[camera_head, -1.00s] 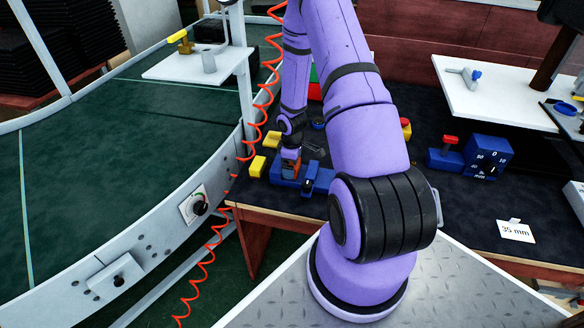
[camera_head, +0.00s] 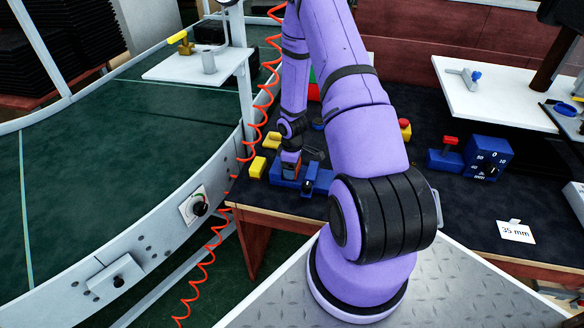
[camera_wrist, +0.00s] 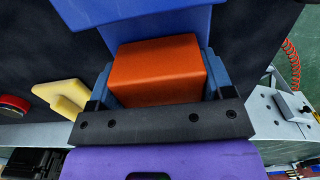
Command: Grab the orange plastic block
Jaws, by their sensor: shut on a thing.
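The orange plastic block (camera_wrist: 157,68) sits between the two fingers of my gripper (camera_wrist: 158,75) in the wrist view, with a finger close against each side. My gripper is shut on it. A blue object (camera_wrist: 140,15) lies just beyond the block. In the head view my gripper (camera_head: 290,172) is low over the dark workbench, at a blue fixture (camera_head: 318,182). The block is mostly hidden there by my gripper and arm. I cannot tell whether the block touches the surface below it.
A yellow block (camera_head: 257,167) stands left of the gripper, near the bench edge. The curved green conveyor (camera_head: 120,180) runs at the left, with a coiled orange hose (camera_head: 263,100) beside it. A blue dial box (camera_head: 487,157) and a 35 mm card (camera_head: 515,231) stand at the right.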

